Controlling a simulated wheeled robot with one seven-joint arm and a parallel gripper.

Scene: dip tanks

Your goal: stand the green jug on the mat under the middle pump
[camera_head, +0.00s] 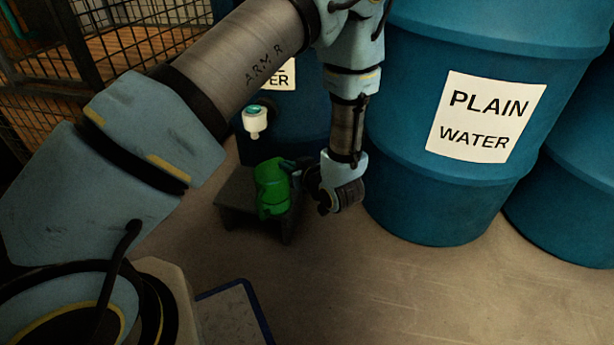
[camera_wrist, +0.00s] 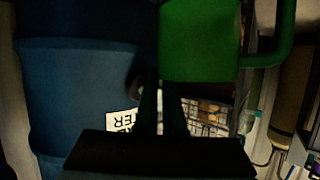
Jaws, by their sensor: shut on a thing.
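The green jug (camera_head: 272,188) is in front of my gripper (camera_head: 298,172), which is shut on it from the right. In the head view the jug looks roughly upright over the low dark stand (camera_head: 233,190). I cannot tell whether its base touches the stand. In the wrist view the jug (camera_wrist: 200,45) fills the top centre, with its handle to the right, just beyond my fingers (camera_wrist: 160,108). A white fitting with a teal top (camera_head: 255,121) shows above and left of the jug; it may be a pump part. No mat can be made out.
A blue drum labelled PLAIN WATER (camera_head: 455,185) stands close to the right of my gripper. Another blue drum (camera_head: 305,110) stands behind the jug, partly hidden by my arm. A wire cage (camera_head: 125,45) is at upper left. The floor in front (camera_head: 400,290) is clear.

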